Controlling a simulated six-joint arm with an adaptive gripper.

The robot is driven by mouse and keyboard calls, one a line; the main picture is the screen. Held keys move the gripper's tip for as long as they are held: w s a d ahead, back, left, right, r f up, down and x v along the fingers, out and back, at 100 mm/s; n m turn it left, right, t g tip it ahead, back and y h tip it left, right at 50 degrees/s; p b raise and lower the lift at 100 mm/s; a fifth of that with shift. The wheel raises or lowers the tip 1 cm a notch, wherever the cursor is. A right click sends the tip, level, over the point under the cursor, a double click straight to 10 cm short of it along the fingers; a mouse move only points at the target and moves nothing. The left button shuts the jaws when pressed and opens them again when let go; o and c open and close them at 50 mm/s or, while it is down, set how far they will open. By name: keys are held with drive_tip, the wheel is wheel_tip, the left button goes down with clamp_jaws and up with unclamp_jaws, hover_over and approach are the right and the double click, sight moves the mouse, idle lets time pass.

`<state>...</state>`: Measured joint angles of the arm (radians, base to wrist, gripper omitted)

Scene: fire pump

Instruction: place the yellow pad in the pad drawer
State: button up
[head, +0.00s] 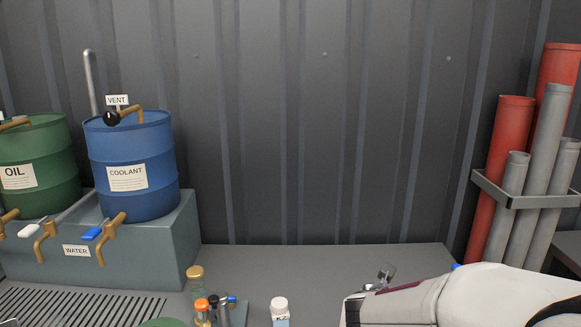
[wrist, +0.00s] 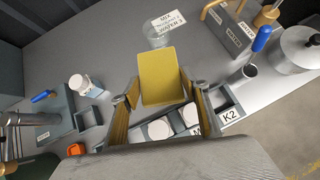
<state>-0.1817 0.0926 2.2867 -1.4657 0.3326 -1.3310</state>
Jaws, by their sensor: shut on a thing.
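The yellow pad (wrist: 158,76) is a flat block in the middle of the wrist view. My gripper (wrist: 155,95) is shut on it, with one finger on each side, and holds it above the grey bench. The pad hides the part of the bench behind it. I cannot make out a drawer marked for pads in either view. The pad cannot be seen in the head view.
Grey trays with white round caps and a K2 label (wrist: 230,115) lie below the pad. A glass jar (wrist: 157,35), a white-capped bottle (wrist: 77,82) and a metal pot (wrist: 297,50) stand around. Blue coolant drum (head: 130,165) stands left; red pipes (head: 498,170) right.

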drive_tip(key=shift+s+d+f, duration=0.1)
drive_tip(key=shift+s+d, duration=0.05)
drive_tip(key=shift+s, duration=0.3)
drive_tip(key=shift+s+d+f, duration=0.1)
drive_tip(key=shift+s+d, duration=0.05)
drive_tip(key=shift+s, duration=0.3)
drive_tip(key=shift+w+f, duration=0.1)
drive_tip(key=shift+w+f, duration=0.25)
drive_tip(key=shift+f, duration=0.35)
drive_tip(key=shift+w+f, duration=0.2)
drive_tip(key=shift+f, duration=0.35)
drive_tip(key=shift+a+f, duration=0.15)
idle(0.5)
